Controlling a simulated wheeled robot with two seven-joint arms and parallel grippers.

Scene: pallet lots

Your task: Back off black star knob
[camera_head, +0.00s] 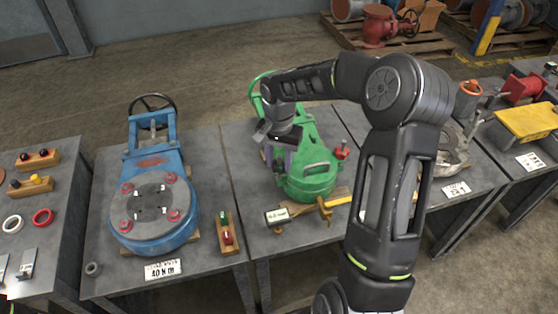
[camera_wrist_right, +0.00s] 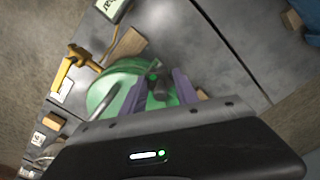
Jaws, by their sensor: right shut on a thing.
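My right gripper (camera_head: 277,160) reaches down over the green valve (camera_head: 316,157) on the middle table. In the right wrist view its purple fingers (camera_wrist_right: 164,85) are closed around a small dark knob (camera_wrist_right: 157,90) on the green valve body (camera_wrist_right: 117,84). That dark knob looks like the black star knob; its lobes are partly hidden by the fingers. In the head view the gripper hides the knob. My left gripper is in neither view.
A blue valve (camera_head: 155,236) stands on the left. A wooden block with coloured knobs (camera_head: 228,240) lies between them. My right arm covers part of the right side.

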